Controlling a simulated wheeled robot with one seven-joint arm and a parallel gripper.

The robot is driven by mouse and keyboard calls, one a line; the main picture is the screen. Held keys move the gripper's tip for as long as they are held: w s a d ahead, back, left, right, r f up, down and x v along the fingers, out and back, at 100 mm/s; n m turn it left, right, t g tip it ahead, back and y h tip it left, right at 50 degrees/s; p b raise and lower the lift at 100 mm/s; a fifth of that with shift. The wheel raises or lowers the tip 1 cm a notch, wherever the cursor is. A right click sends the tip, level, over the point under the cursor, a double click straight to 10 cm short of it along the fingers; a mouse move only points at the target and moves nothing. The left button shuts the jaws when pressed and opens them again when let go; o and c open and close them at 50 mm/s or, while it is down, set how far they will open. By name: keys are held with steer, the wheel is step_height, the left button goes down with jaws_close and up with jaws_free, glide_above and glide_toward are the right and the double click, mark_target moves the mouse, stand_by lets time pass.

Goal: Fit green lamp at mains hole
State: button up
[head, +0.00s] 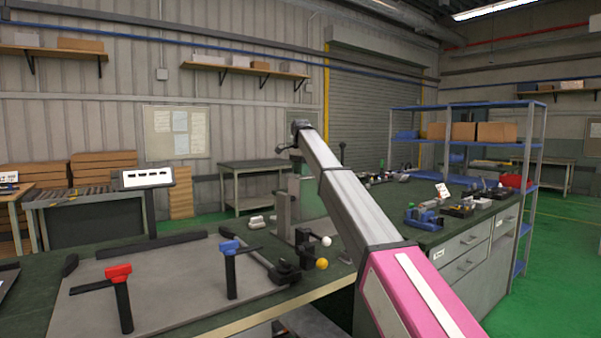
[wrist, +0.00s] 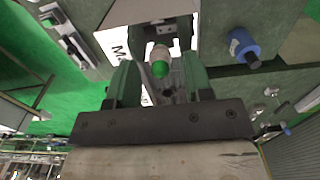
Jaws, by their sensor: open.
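In the wrist view, the green lamp (wrist: 160,68) shows as a small piece with a green rounded end and a pale body. It appears between the two green fingers of my gripper (wrist: 160,84), which are apart. I cannot tell whether either finger touches it. A dark bracket (wrist: 153,32) is just beyond the lamp. A white plate (wrist: 118,43) beside it carries black lettering that starts with "M"; the rest is covered by my gripper. The mains hole cannot be made out. In the head view, my arm hides the lamp and the gripper.
In the head view, a red-topped post (head: 119,272) and a blue-topped post (head: 230,249) stand on the grey board (head: 172,288). A yellow ball knob (head: 321,264) is to their right. In the wrist view, a blue cylinder (wrist: 240,43) is right of my gripper.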

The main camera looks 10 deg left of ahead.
step_height(320, 180, up, 10)
steer(key=shift+r, duration=0.25)
stand_by(0.4)
